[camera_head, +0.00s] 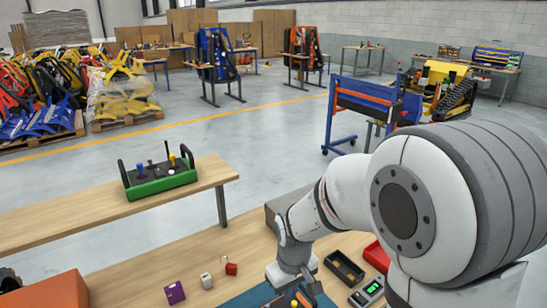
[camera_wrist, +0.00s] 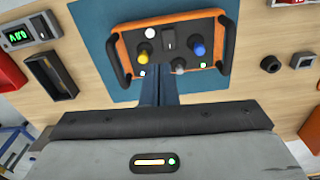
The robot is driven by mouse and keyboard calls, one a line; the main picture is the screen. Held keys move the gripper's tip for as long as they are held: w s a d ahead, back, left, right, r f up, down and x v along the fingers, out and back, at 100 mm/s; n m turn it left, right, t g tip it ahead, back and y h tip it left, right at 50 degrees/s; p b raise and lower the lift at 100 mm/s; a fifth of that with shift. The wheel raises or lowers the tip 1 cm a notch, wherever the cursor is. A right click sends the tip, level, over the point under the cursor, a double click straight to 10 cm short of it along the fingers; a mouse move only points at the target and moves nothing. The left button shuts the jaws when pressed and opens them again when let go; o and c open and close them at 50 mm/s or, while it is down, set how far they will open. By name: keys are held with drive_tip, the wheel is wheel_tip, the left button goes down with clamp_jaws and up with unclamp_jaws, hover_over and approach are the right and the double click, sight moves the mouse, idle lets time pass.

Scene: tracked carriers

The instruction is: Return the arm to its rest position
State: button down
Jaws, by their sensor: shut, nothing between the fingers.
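My arm (camera_head: 345,195) reaches in from the right in the head view and bends down over the near wooden table. My gripper (camera_wrist: 157,72) is shut, its two narrow fingers together with nothing between them. In the wrist view the fingers point at an orange control box (camera_wrist: 122,48) with black handles, a yellow knob and a blue knob. The fingertips overlap its near edge in the picture; I cannot tell whether they touch it. The box lies on a blue mat (camera_wrist: 88,22). In the head view the box is mostly cut off at the bottom edge.
Near table: a black tray (camera_head: 345,268), a red tray (camera_head: 377,253), a meter (camera_head: 368,291), a purple block (camera_head: 174,293), a white cube (camera_head: 206,281) and a red cube (camera_head: 231,269). A green control box (camera_head: 160,183) stands on the bench behind. Open floor lies beyond.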

drive_tip(key=s+d+r+m+t, duration=0.2)
drive_tip(key=s+d+r+m, duration=0.3)
drive_tip(key=s+d+r, duration=0.6)
wheel_tip(320, 180, up, 2)
drive_tip(key=shift+s+r+m+t, duration=0.1)
drive_tip(key=shift+s+m+t, duration=0.3)
drive_tip(key=shift+s, duration=0.05)
